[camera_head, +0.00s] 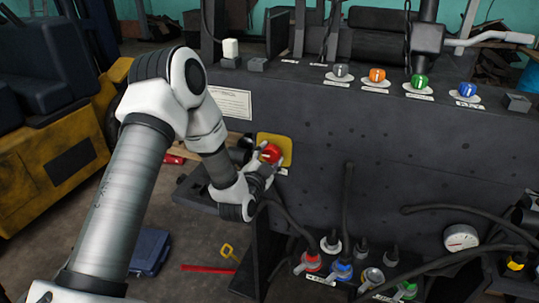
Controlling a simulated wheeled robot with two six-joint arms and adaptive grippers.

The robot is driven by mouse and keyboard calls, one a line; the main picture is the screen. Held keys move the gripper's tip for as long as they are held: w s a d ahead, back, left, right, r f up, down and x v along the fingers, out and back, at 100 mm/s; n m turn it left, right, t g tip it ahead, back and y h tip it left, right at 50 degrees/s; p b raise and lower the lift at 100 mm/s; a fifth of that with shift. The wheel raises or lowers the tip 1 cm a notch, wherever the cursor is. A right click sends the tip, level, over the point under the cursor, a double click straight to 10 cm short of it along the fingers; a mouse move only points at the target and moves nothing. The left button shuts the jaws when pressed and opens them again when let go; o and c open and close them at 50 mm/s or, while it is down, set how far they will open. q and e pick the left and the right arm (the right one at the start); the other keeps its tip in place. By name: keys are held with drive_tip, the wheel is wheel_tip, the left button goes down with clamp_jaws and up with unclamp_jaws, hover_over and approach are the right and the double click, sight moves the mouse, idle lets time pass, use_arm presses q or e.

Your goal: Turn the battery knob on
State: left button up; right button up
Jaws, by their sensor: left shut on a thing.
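The battery knob (271,153) is red and sits on a yellow plate (286,146) on the dark front panel of the forklift, left of the middle in the head view. My left gripper (265,163) comes in from the left and below, and its fingers are shut on the red knob. The fingers hide part of the knob, so its exact turn angle cannot be told. My right gripper is not in view.
Grey, orange (377,75), green and blue knobs line the panel's top ledge. Hoses and coloured connectors (342,270) stand below, with a round gauge (461,237) at right. A yellow vehicle (50,150) stands at left. A blue case (150,252) lies on the floor.

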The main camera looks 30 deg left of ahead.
use_arm(q)
drive_tip(key=shift+r+m, duration=0.15)
drive_tip(key=shift+m, duration=0.15)
drive_tip(key=o, duration=1.2)
drive_tip(key=shift+d, duration=0.1)
drive_tip(key=shift+s+d+r, duration=0.1)
drive_tip(key=shift+s+d, duration=0.05)
drive_tip(key=shift+s, duration=0.1)
drive_tip(key=v, duration=1.1)
drive_tip(key=shift+s, duration=0.35)
